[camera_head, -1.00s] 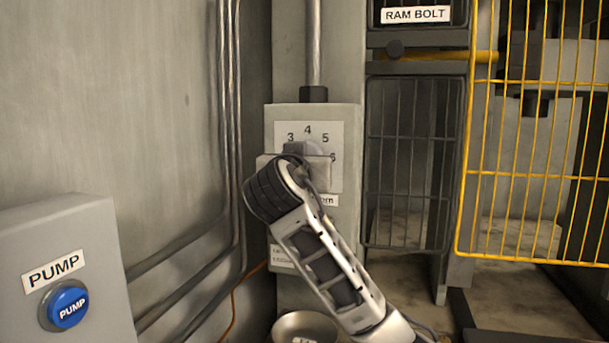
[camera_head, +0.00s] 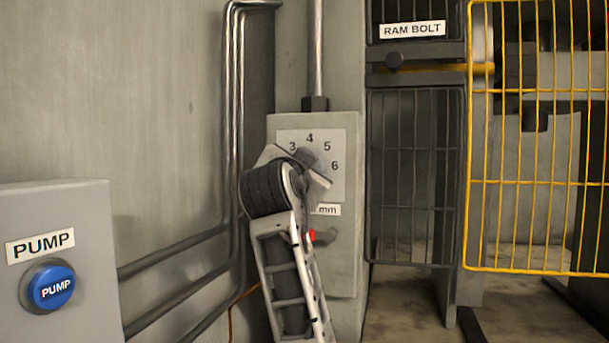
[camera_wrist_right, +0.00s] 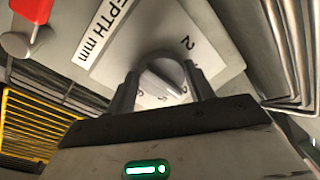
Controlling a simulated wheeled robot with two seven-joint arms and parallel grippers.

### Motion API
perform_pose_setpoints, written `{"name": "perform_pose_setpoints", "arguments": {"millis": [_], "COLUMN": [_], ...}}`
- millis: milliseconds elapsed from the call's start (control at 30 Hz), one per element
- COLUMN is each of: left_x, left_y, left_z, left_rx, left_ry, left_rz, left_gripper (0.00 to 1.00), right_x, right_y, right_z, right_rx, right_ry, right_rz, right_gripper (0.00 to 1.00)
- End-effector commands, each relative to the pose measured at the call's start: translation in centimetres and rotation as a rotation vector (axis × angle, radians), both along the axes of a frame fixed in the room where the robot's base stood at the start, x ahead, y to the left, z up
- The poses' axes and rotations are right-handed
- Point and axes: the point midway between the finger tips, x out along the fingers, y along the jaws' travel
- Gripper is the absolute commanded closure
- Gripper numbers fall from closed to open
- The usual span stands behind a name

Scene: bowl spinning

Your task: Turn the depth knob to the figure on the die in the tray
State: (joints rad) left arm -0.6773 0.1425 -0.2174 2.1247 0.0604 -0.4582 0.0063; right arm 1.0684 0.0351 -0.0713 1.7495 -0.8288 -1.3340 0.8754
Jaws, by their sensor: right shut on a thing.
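The depth knob (camera_head: 308,158) is a round grey knob on a white dial plate (camera_head: 338,185) on a grey box. Figures 3, 4, 5 and 6 show around it. My right gripper (camera_head: 301,168) is at the knob, tilted, its arm covering the dial's lower left. In the right wrist view the knob (camera_wrist_right: 162,76) sits between the two fingers of my right gripper (camera_wrist_right: 160,88), which is shut on it. A pale line shows on the knob's face, but I cannot tell which figure it points to. The die, the tray and my left gripper are out of view.
A blue PUMP button (camera_head: 51,287) is on a box at the left. Pipes run down the left wall. A yellow wire guard (camera_head: 535,183) is at the right.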

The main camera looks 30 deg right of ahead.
Motion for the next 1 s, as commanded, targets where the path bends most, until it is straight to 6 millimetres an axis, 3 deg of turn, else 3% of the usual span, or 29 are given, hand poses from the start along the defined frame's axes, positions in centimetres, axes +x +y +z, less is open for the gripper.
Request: {"name": "perform_pose_setpoints", "arguments": {"millis": [367, 400, 467, 500, 800, 1000], "left_x": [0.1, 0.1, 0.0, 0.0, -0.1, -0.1], "left_y": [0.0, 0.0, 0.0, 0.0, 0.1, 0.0], "left_z": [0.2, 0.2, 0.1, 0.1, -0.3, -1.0], "left_rx": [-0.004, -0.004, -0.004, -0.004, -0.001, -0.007], "left_ry": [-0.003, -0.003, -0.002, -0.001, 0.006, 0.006], "left_rz": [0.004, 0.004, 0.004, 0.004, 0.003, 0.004], "left_gripper": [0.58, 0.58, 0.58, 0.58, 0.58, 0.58], "right_x": [-0.1, -0.1, -0.1, -0.1, -0.1, -1.9], "right_y": [0.0, 0.0, 0.0, 0.0, 0.2, 2.1], "right_z": [0.2, 0.2, 0.2, 0.1, 0.0, -0.3], "right_rx": [0.003, 0.002, 0.002, 0.003, 0.003, 0.004], "right_ry": [-0.008, -0.008, -0.008, -0.007, -0.006, -0.008], "right_rz": [-0.001, -0.001, -0.001, -0.001, 0.000, 0.005], "right_gripper": [0.70, 0.45, 0.28, 0.26, 0.26, 0.26]}}
